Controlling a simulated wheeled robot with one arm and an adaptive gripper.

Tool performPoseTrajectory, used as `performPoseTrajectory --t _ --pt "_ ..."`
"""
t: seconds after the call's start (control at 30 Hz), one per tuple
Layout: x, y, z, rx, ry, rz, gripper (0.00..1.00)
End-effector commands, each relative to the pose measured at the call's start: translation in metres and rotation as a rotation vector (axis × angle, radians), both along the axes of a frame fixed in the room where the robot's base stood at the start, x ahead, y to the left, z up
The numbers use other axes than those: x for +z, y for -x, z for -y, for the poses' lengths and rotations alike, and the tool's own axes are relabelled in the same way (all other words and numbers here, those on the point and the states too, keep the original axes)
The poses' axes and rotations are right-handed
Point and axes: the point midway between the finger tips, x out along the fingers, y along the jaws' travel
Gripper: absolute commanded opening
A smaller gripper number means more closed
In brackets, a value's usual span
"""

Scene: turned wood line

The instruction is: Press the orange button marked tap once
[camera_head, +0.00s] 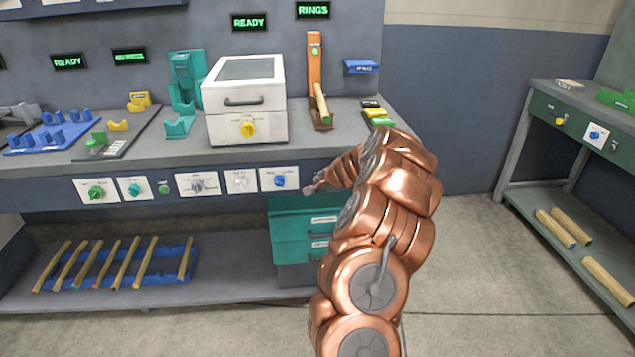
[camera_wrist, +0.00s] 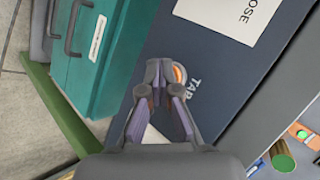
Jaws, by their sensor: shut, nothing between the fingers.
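In the wrist view an orange button (camera_wrist: 179,75) with a pale ring sits on a dark panel, with white letters reading TAP (camera_wrist: 194,88) beside it. My gripper (camera_wrist: 161,72) is shut and empty. Its fingertips appear just left of the button and cover part of it; whether they touch it I cannot tell. In the head view my gripper (camera_head: 312,188) is in front of the bench's front edge, near the right end of the knob row. The orange button does not show there; my arm blocks that stretch of the front.
A teal drawer unit (camera_head: 300,238) stands under the bench and shows in the wrist view (camera_wrist: 95,50). White knob plates (camera_head: 279,179) line the bench front. A white box (camera_head: 245,100) and an orange stand (camera_head: 314,70) are on top. Open floor lies to the right.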

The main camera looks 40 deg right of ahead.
Motion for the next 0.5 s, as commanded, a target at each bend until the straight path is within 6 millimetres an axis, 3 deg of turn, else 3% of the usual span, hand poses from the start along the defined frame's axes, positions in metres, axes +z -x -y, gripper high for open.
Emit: performPoseTrajectory --t 0.5 --pt "-0.0001 0.0037 -0.0033 0.0 -0.001 0.001 0.0"
